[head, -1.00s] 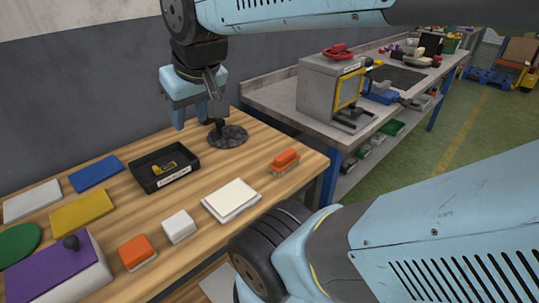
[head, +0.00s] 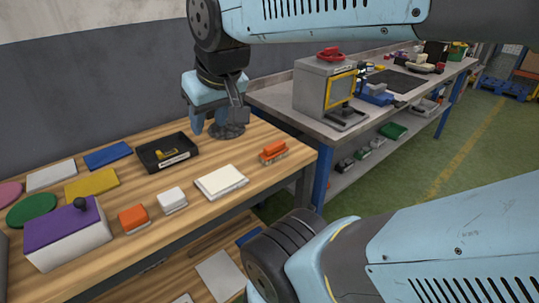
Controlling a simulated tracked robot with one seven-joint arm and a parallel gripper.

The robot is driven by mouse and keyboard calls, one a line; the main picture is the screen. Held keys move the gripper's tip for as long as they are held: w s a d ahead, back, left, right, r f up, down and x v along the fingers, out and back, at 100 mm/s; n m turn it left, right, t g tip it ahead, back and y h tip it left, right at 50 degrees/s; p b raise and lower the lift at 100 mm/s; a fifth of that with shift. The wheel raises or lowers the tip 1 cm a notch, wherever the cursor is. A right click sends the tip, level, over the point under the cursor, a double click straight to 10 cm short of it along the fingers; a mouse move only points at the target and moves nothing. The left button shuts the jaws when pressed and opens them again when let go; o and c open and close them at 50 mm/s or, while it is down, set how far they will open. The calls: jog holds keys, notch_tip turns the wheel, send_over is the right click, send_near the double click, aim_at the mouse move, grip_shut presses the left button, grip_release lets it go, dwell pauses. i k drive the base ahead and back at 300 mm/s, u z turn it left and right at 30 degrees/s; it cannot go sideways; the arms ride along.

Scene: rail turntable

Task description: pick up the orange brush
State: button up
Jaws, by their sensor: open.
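The orange brush (head: 273,151) lies near the right end of the wooden table, with an orange top over a paler bristle base. My gripper (head: 209,131) hangs above the back of the table, pointing down, with its jaws apart and nothing seen between them. An orange-topped block (head: 133,218) also stands near the front edge, left of a white block.
The wooden table (head: 200,151) also holds a black tray (head: 185,157) with a yellow item, a white pad (head: 221,182), a white block (head: 172,200), a purple-topped box (head: 68,236) and flat coloured pieces. A grey bench with a metal cabinet (head: 311,92) stands behind right.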

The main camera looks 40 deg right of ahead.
aim_at(277, 150)
jog(key=u, duration=2.7)
jog(key=i, duration=0.4)
jog(key=z, duration=3.9)
